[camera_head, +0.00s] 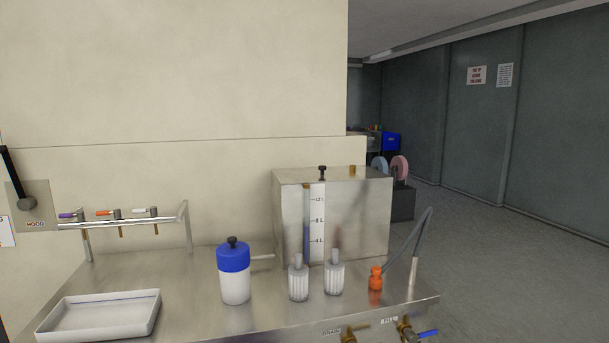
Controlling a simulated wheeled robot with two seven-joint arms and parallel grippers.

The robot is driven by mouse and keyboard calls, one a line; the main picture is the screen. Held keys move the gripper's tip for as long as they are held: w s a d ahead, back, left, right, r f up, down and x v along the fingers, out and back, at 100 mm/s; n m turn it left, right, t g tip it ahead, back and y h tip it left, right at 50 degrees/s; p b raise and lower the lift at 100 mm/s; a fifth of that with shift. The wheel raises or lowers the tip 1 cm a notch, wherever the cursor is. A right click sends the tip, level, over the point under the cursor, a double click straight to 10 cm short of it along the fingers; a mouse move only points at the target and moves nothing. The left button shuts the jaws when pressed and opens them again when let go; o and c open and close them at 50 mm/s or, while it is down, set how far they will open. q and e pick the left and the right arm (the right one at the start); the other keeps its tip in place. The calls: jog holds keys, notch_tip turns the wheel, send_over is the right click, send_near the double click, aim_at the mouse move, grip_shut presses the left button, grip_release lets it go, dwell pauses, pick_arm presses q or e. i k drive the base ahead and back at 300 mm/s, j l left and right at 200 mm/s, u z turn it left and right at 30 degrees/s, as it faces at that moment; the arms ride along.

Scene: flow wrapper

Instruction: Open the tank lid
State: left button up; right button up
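A box-shaped metal tank (350,225) stands at the back right of the steel bench. Its flat metal lid (345,174) lies closed on top, with a black knob (322,171) near the middle and a small brass fitting (352,169) to the right. A level gauge (307,225) with a litre scale runs down its front, showing blue liquid. Neither of my grippers is in view.
On the steel bench (200,318) stand a blue-capped white bottle (235,284), two clear ribbed bottles (298,282) and (334,277), and an orange bottle (375,279). A white tray (148,310) lies left. A hose (410,235) rises right of the tank. Valves sit on the front edge.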

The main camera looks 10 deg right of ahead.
aim_at(320, 174)
jog(key=i+l+z, duration=0.1)
jog(key=i+l, duration=0.15)
jog(key=l, duration=0.2)
jog(key=i+l, duration=0.25)
jog(key=l, duration=0.15)
jog(key=i+l+z, duration=0.15)
jog(key=l, duration=0.3)
jog(key=i, duration=0.1)
